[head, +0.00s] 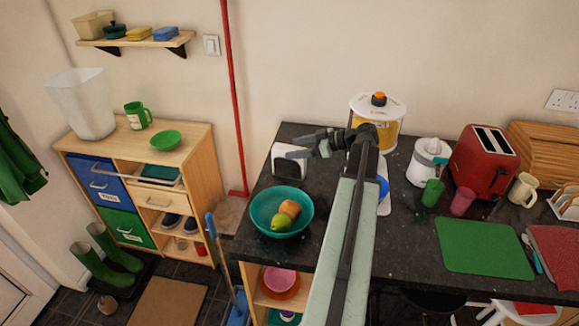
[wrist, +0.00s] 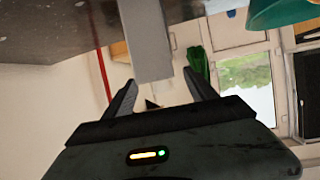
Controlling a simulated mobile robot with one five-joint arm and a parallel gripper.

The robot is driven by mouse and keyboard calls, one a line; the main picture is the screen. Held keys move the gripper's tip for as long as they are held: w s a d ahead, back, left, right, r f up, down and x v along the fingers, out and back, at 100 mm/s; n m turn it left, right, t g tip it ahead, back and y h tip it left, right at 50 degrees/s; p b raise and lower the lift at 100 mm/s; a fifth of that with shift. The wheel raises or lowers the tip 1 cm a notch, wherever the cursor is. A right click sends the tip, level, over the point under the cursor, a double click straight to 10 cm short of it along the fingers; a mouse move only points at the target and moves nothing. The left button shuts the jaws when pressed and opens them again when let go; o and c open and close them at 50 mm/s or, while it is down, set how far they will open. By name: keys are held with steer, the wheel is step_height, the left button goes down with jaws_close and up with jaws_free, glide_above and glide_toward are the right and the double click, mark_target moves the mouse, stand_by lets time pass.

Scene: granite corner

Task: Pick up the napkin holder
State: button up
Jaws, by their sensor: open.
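The napkin holder, as I take it, is a small pale upright block (head: 287,167) at the back left of the dark counter, partly hidden by my gripper (head: 291,148). My gripper is open, with its fingers pointing left over the block's top. In the wrist view, where the counter is at the top, a grey upright slab (wrist: 147,40), likely the same holder, shows ahead of the open fingers (wrist: 159,79). Its end reaches about level with the fingertips, nearer the left one. I cannot tell if they touch.
A teal bowl (head: 265,213) with fruit stands just in front of the holder. A red toaster (head: 474,163), a white appliance (head: 425,170) and cups are further right. A green mat (head: 470,250) lies at the front right.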

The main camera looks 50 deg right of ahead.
steer(key=shift+x, duration=1.05)
steer(key=shift+w+a+f, duration=0.15)
steer(key=shift+w, duration=0.15)
jaws_close()
step_height(320, 180, up, 10)
steer(key=p, duration=0.9)
steer(key=shift+p, duration=0.4)
